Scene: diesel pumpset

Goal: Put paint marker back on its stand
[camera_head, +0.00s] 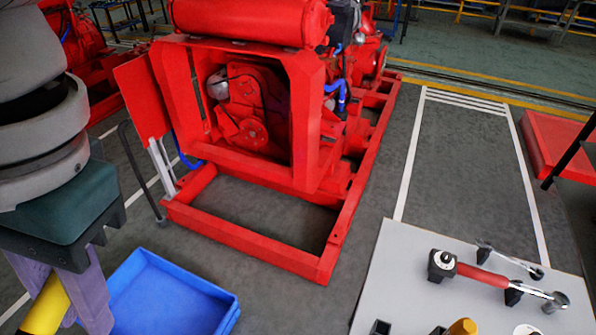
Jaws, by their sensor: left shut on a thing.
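My left gripper (62,298) hangs at the lower left, its purple fingers shut on a yellow cylindrical thing, which looks like the paint marker (46,307). The marker is tilted and its lower end is cut off by the frame's bottom edge. The gripper is beside the left edge of a blue crate, well left of the grey table (400,275). Small black holders (380,327) show at the table's near edge; I cannot tell which one is the marker stand. My right gripper is not in view.
The blue crate (222,311) stands at the bottom left. A red-handled torque wrench (482,275) and a smaller wrench (515,262) lie on supports on the table. A yellow-orange thing (463,327) is partly cut off. The red pumpset frame (250,242) fills the middle.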

